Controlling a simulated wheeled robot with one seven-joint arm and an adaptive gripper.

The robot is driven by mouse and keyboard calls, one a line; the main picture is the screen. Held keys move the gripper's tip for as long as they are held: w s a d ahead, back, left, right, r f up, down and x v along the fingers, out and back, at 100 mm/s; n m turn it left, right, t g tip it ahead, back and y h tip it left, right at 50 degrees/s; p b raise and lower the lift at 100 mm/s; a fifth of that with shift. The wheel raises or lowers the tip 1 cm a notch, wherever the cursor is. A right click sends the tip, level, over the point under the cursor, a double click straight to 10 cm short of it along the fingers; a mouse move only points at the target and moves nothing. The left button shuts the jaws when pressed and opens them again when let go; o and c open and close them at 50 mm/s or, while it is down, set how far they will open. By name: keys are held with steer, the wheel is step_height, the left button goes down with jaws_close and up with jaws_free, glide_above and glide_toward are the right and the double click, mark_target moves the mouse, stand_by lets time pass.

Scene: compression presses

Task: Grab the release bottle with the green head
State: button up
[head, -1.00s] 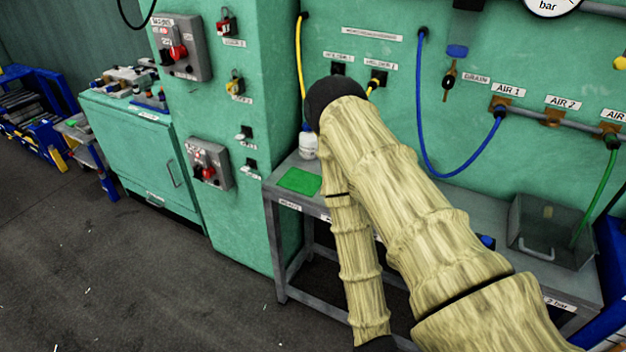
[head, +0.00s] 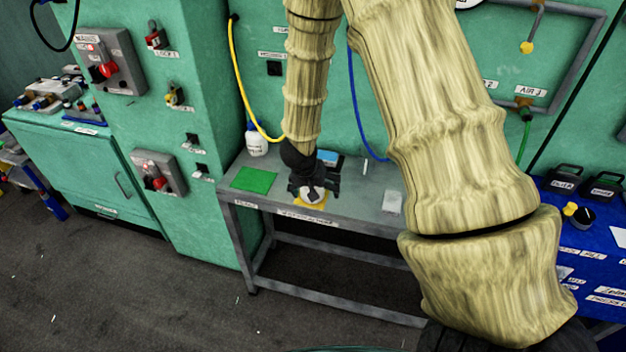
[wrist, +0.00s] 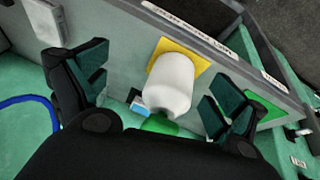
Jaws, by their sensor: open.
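The release bottle is white with a green head. In the wrist view the bottle (wrist: 172,82) is on a yellow mat (wrist: 185,55) between my spread fingers, its green head (wrist: 160,124) partly hidden by my gripper's body. In the head view, the white bottle (head: 310,197) shows below my gripper (head: 313,188), on the yellow mat near the table's front edge. My gripper (wrist: 152,88) is open, with a gap between the bottle and each finger.
A blue-topped item (head: 328,157) is behind my gripper. A whitish object (head: 392,202) lies to the right.

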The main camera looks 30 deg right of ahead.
steer(key=shift+m+t+y, duration=0.3)
steer(key=shift+m+t, duration=0.2)
steer(key=shift+m, duration=0.3)
steer(key=w+r, duration=0.1)
steer(key=r, duration=0.1)
steer(key=w+d+r, duration=0.1)
steer(key=w+r, duration=0.1)
steer(key=r, duration=0.1)
steer(key=w+r+p, duration=0.1)
steer(key=w+r, duration=0.1)
steer(key=shift+d+r, duration=0.15)
steer(key=shift+r, duration=0.2)
steer(key=shift+b+x, duration=0.85)
steer(key=shift+x, duration=4.5)
steer(key=shift+w+r, duration=0.1)
steer(key=c, duration=1.5)
